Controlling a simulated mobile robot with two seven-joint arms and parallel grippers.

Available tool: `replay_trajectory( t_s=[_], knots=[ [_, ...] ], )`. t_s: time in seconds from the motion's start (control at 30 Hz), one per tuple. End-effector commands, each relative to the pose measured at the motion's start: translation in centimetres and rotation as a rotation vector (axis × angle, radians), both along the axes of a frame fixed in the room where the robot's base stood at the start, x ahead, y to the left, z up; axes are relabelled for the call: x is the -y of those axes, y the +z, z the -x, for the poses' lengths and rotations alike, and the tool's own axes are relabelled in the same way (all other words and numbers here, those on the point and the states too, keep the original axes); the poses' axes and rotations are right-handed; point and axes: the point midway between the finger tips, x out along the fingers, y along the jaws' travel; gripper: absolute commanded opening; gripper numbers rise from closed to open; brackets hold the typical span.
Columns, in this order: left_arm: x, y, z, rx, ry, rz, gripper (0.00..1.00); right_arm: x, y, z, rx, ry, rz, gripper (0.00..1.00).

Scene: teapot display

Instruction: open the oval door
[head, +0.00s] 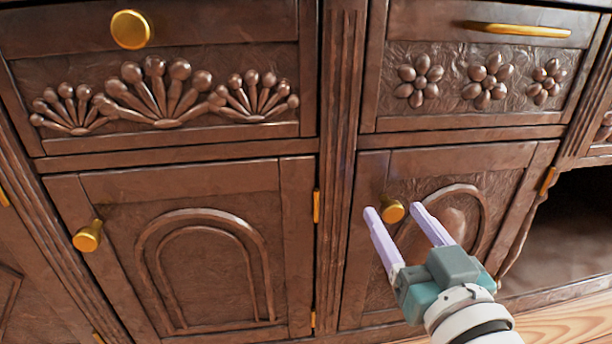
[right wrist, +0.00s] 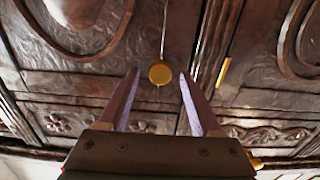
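The oval door (head: 370,260) is a dark brown carved panel at the lower right of the head view and looks closed. Its raised oval is partly hidden behind my right gripper. Its round gold knob (head: 393,211) sits near the door's left edge. My right gripper (head: 392,208) is open, its two pale purple fingertips to either side of the knob with a gap on each side. In the right wrist view the knob (right wrist: 159,74) appears between the fingertips, and I cannot tell how deep. My left gripper is out of view.
An arched door (head: 205,270) with its own gold knob (head: 88,236) is to the left. Above the oval door is a flower-carved drawer (head: 480,80) with a gold bar handle (head: 517,30). An open dark compartment (head: 565,230) lies to the right.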

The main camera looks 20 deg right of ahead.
Motion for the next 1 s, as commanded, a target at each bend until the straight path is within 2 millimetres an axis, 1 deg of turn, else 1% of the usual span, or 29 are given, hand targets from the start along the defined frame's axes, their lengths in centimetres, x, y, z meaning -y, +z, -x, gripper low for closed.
replay_trajectory(
  t_s=[0.03,0.07,0.5,0.57,1.0],
  knots=[
    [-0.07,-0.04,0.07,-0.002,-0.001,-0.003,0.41,0.00,-0.01,0.00,0.000,0.000,0.000,0.59],
    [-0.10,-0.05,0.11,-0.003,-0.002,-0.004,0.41,0.00,-0.01,0.00,0.000,0.000,0.000,0.56],
    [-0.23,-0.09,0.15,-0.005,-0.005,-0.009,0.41,0.01,0.03,-0.03,0.001,0.000,0.000,0.06],
    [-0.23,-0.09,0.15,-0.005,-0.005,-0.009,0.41,0.02,0.04,-0.03,0.001,0.000,0.000,0.00],
    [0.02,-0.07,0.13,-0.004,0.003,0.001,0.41,0.01,0.07,-0.04,0.002,0.000,0.000,0.00]
  ],
)
